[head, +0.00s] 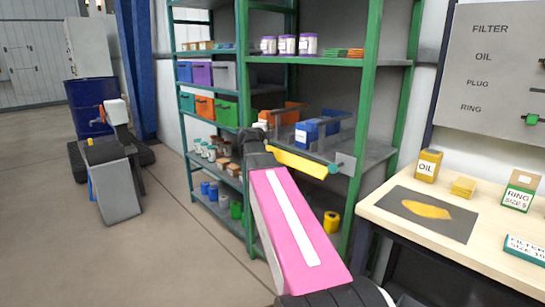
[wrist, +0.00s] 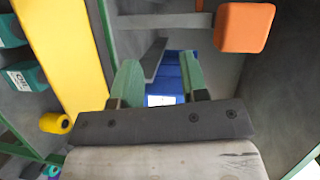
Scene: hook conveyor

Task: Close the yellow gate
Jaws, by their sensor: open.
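The yellow gate (head: 300,163) is a flat bar at the front of the grey tray on the middle shelf, sloping down to the right. Its right end is by a teal round part (head: 342,159); its left end is near my dark wrist. In the wrist view the yellow gate (wrist: 65,50) runs along the left, beside my gripper and not between its fingers. My gripper (wrist: 162,82) is open, with two green fingers apart and a blue bin (wrist: 175,72) beyond them. In the head view my wrist hides most of the gripper. I cannot tell whether it touches the gate.
Blue bins (head: 308,132) sit in the tray behind the gate. Green shelf posts (head: 365,110) stand close to the right. An orange block (wrist: 243,27) is at the upper right of the wrist view. A workbench (head: 480,245) with an oil box (head: 428,165) is at the right. Open floor lies left.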

